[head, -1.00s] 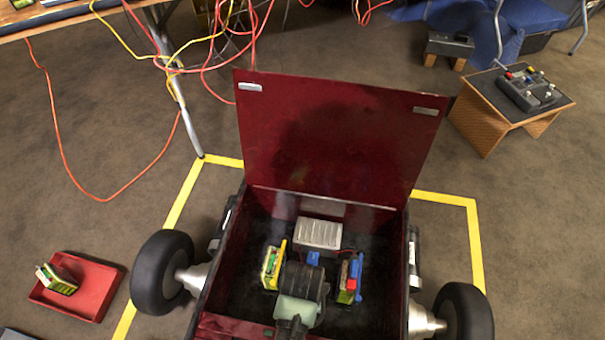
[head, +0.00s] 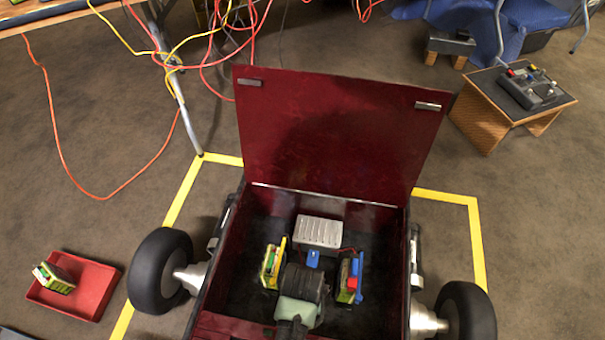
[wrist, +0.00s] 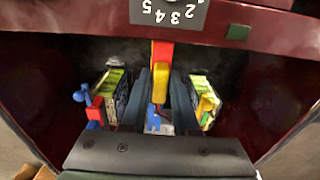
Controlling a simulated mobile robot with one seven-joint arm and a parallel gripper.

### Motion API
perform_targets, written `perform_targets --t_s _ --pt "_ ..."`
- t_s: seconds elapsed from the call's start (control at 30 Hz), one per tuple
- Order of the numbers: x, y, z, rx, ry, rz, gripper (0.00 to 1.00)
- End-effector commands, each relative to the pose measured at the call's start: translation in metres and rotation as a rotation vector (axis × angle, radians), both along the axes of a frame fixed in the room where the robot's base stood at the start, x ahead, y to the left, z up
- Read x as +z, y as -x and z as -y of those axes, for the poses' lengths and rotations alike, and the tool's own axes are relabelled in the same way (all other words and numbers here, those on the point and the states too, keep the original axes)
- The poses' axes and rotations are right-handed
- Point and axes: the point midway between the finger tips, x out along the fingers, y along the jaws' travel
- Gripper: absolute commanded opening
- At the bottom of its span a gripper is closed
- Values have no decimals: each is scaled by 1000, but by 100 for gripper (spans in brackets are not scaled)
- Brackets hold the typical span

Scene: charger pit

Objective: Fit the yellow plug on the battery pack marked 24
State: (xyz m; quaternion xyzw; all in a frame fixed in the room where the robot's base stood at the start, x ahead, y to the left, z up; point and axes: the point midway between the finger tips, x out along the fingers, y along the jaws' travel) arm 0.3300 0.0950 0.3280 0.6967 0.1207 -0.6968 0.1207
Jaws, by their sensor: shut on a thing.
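My gripper (wrist: 161,80) is shut on a yellow plug (wrist: 159,78) with an orange-red end, seen between the fingers in the wrist view. In the head view my wrist hides the fingers and plug. Two battery packs stand in the dark red box. The left pack in the head view (head: 272,264) has a yellow piece on it; it is on the right in the wrist view (wrist: 207,103). The right pack (head: 346,284) has red and blue pieces; it is on the left in the wrist view (wrist: 113,88). No mark 24 is legible on either.
A silver ribbed box (head: 319,232) with a blue connector (head: 313,260) sits behind my gripper. The raised lid (head: 335,135) stands at the back. A digit plate (wrist: 168,13) is on the near rim. A red tray (head: 92,292) with another pack (head: 53,278) lies left on the floor.

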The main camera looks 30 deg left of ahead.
Motion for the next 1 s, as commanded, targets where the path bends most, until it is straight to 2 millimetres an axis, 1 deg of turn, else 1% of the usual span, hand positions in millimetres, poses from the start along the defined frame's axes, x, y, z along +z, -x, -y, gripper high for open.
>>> perform_targets --t_s 0.37,0.4,0.57,0.87,0.97,1.0 --pt "-10 0 0 0 0 0 0" --pt "-9 0 0 0 0 1 33" --pt "-9 0 0 0 0 0 62" --pt "-8 0 0 0 0 0 63" --pt "-1 0 0 0 0 1 63" --pt "5 0 0 0 0 1 63"
